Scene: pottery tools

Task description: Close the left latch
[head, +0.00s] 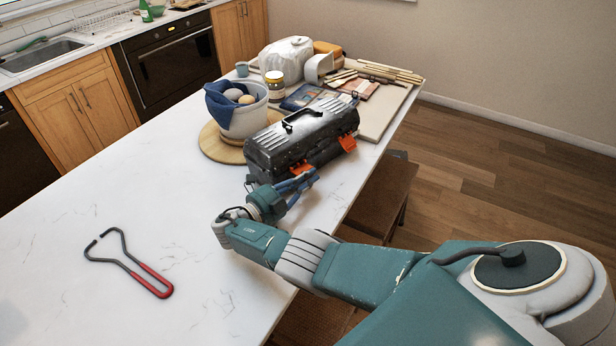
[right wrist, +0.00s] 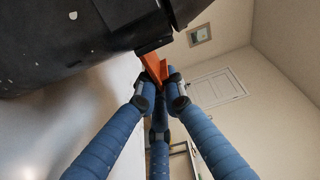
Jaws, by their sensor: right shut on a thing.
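The black toolbox (head: 292,139) with a ribbed lid and handle stands on the white counter, its lid down. Its right orange latch (head: 347,143) sticks out from the front. Its left orange latch (head: 299,168) is partly hidden by my right gripper (head: 306,178). In the right wrist view, the blue fingers of that gripper (right wrist: 161,88) are shut around the end of the left latch (right wrist: 152,66), which juts out from the dark toolbox (right wrist: 70,40). My left gripper is not in view.
A white bowl (head: 246,122) with a blue cloth stands on a round wooden board beside the toolbox. A jar (head: 274,87), boards and wooden sticks lie behind it. A red-handled tool (head: 150,281) lies at the front left. The counter between is clear.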

